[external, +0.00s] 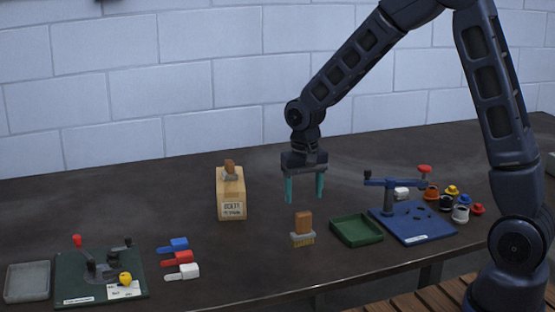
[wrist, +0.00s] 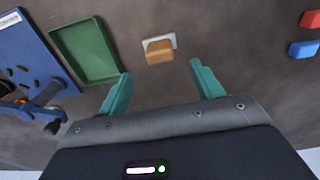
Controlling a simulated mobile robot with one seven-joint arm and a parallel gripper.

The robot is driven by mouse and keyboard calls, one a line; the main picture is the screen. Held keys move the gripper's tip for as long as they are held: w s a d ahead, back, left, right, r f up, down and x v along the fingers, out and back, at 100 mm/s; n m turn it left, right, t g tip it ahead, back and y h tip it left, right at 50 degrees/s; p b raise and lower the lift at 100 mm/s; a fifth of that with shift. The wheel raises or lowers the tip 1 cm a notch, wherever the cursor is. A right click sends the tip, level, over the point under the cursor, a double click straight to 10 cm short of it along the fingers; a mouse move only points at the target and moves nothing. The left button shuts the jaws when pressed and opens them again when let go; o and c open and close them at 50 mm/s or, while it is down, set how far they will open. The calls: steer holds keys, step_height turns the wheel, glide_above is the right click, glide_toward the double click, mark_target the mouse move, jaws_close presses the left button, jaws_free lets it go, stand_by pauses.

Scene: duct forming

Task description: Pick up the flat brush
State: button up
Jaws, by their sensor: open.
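The flat brush (external: 303,229) stands upright on the dark table, with an orange-brown wooden handle on top, a pale band and yellowish bristles below. In the wrist view the brush (wrist: 159,51) is ahead of the fingers, near the middle. My gripper (external: 304,196) is open, its two teal fingers pointing down, above the table and higher than the brush. The fingers also show in the wrist view (wrist: 160,88), spread wide with nothing between them. The gripper is apart from the brush.
A green tray (external: 357,230) lies just right of the brush, and a blue fixture (external: 415,224) stands beyond it. A wooden block (external: 231,194) with a small brown-topped item on it stands to the left. Red, blue and white pieces (external: 181,258) lie further left. The table front edge is close.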

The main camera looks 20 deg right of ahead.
mark_target(303, 213)
steer(key=shift+s+f, duration=0.1)
steer(key=shift+f, duration=4.2)
steer(key=shift+c, duration=0.3)
steer(key=c, duration=1)
